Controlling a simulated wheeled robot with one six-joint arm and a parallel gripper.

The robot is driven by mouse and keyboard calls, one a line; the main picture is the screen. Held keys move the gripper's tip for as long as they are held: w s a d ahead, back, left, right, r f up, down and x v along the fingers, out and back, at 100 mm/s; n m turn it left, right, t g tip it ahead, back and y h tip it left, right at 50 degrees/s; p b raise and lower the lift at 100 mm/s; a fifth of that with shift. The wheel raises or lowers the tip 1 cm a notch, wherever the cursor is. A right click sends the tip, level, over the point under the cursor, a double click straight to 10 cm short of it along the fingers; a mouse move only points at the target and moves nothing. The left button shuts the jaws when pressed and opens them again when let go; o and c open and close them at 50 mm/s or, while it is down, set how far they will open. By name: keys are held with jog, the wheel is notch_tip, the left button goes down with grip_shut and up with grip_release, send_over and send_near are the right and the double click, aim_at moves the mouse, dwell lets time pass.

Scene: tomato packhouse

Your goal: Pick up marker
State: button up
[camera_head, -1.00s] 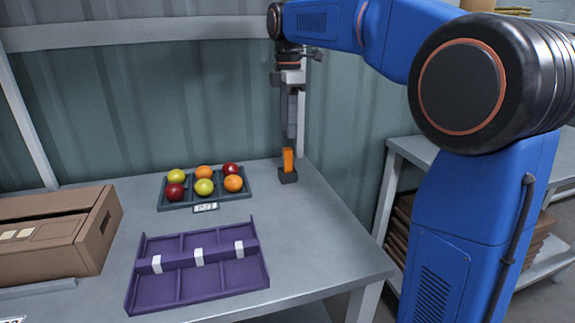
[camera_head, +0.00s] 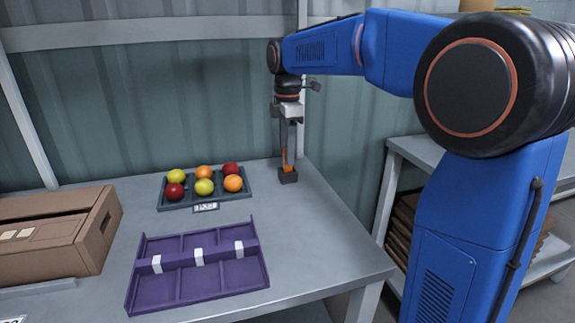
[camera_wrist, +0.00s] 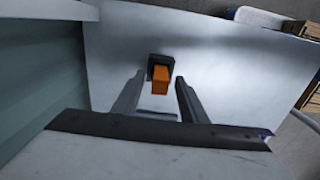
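The orange marker (camera_head: 288,169) stands upright in a small dark holder (camera_head: 288,178) at the back right of the table. In the wrist view the marker (camera_wrist: 161,78) and its holder (camera_wrist: 160,61) show just ahead of my fingertips. My gripper (camera_head: 289,160) points straight down over the marker, and its fingers hide the marker's upper part in the head view. In the wrist view my gripper (camera_wrist: 158,85) is open, with one finger to each side of the marker. I see no contact between fingers and marker.
A dark tray (camera_head: 206,199) with several tomatoes stands left of the holder. A purple divided tray (camera_head: 198,273) lies at the front, and a cardboard box (camera_head: 92,245) at the left. The corrugated wall (camera_head: 150,100) is close behind the holder.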

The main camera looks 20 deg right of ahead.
grip_shut()
notch_tip(320, 180, up, 15)
dwell(1.5)
